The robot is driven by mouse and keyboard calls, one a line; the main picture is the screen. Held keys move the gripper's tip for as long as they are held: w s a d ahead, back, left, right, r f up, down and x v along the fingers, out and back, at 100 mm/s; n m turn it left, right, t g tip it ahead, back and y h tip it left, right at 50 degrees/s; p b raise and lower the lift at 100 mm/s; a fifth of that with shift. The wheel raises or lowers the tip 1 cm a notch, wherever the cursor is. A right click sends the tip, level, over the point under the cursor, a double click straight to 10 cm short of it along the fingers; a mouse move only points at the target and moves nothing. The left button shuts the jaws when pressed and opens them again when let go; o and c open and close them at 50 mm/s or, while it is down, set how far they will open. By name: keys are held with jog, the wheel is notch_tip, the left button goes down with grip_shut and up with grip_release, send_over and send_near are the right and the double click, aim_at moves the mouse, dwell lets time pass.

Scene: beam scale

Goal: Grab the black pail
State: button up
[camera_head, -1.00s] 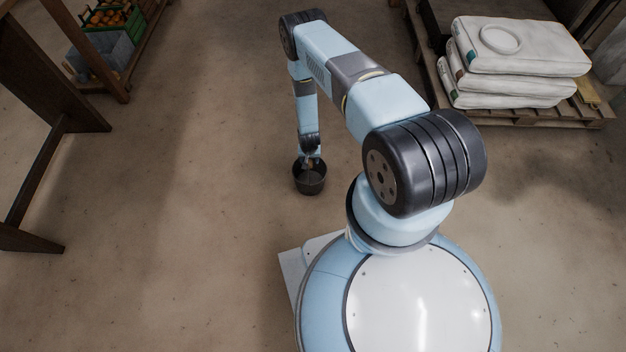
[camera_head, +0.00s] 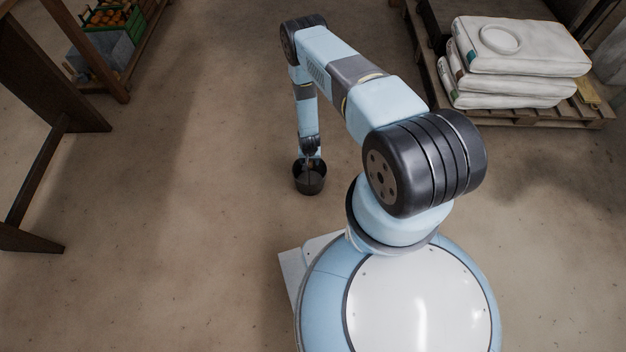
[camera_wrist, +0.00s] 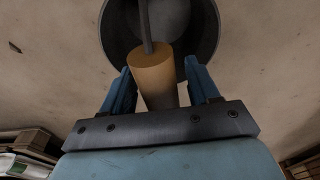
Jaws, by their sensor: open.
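The black pail (camera_head: 309,184) stands on the floor in front of my base, below the end of my arm. In the wrist view the pail (camera_wrist: 207,42) fills the top middle, and I look into its dark inside. Its tan cylindrical handle grip (camera_wrist: 154,75) lies between the two blue fingers of my gripper (camera_wrist: 160,85), with a grey bar running from it. The fingers are apart, one on each side of the grip, and gaps show beside it. In the head view my gripper (camera_head: 312,158) is small and partly merges with the pail's rim.
White sacks (camera_head: 515,60) lie on a wooden pallet (camera_head: 540,116) at the upper right. A dark wooden frame (camera_head: 50,125) stands at the left, and a shelf with a grey crate (camera_head: 106,50) at the upper left. The floor around the pail is clear.

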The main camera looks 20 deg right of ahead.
grip_shut()
dwell(0.6)
